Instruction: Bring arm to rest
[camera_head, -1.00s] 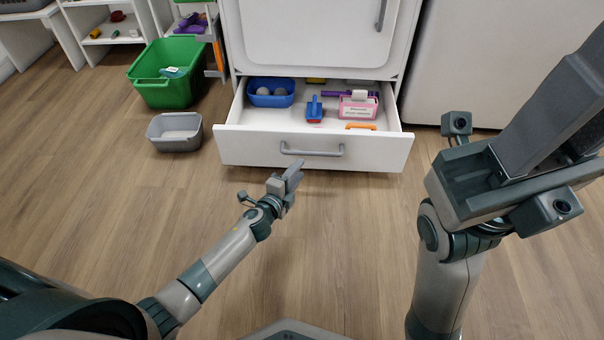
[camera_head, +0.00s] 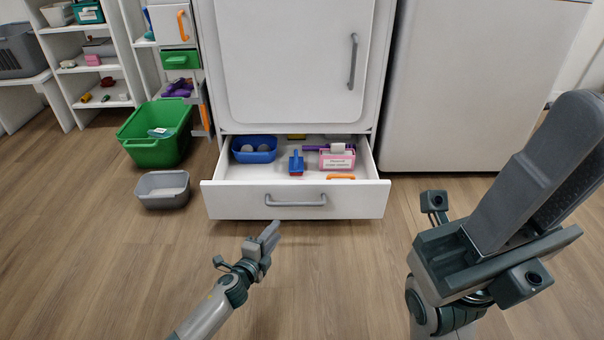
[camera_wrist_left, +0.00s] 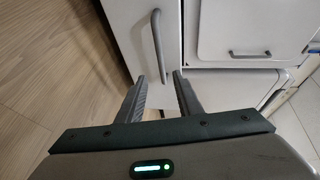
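My left gripper (camera_head: 270,232) is in front of the open drawer, over the floor, with its fingers pointing up and to the right. My right gripper (camera_head: 565,125) is large and close to the head camera at the right, pointing up. No object shows in it, but this angle does not show whether its fingers are apart.
The drawer holds a blue bin (camera_head: 254,149), a blue scoop-like item (camera_head: 296,162) and a pink labelled box (camera_head: 338,159). A green tub (camera_head: 150,152) and a grey bin (camera_head: 163,189) stand on the floor at left. The middle floor is clear.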

